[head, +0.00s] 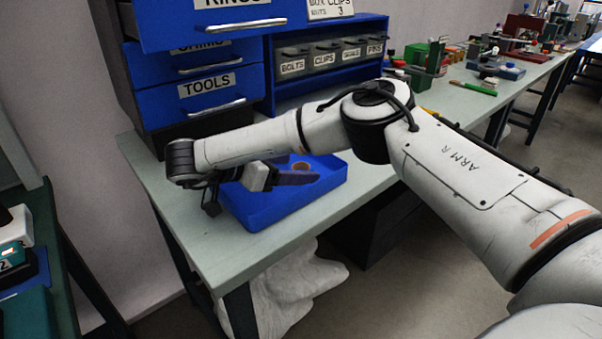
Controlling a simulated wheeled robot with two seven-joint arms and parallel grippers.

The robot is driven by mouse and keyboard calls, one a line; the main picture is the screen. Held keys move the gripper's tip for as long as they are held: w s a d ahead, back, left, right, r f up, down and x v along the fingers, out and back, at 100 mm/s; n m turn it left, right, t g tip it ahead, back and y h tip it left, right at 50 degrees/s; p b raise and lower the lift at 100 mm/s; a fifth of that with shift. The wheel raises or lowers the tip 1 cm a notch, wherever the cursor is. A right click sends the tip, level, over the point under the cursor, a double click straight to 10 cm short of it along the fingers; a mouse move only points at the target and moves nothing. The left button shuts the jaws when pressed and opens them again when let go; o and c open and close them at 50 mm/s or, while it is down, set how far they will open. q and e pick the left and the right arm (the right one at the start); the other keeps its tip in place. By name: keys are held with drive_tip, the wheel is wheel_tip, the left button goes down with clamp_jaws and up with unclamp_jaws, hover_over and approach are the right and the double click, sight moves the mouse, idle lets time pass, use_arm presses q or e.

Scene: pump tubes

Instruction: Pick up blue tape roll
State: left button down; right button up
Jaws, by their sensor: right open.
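I cannot make out a blue tape roll; part of the tray and bench is hidden behind my right arm and gripper. My right gripper (300,170) is over the blue tray (262,212) on the bench, with its fingers pointing to the right. It is open, and I see nothing held in it. A small round orange-brown thing (301,166) shows in the tray by the fingers; what it is I cannot tell. My left gripper is not in view.
A blue drawer cabinet (205,62) and a shelf of labelled bins (325,57) stand behind the tray on the pale bench (175,205). A white sack (290,285) lies below. Tools and parts crowd the bench's far end.

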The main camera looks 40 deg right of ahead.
drive_tip(key=shift+d+f, duration=0.15)
drive_tip(key=shift+d, duration=0.3)
drive_tip(key=c, duration=1.1)
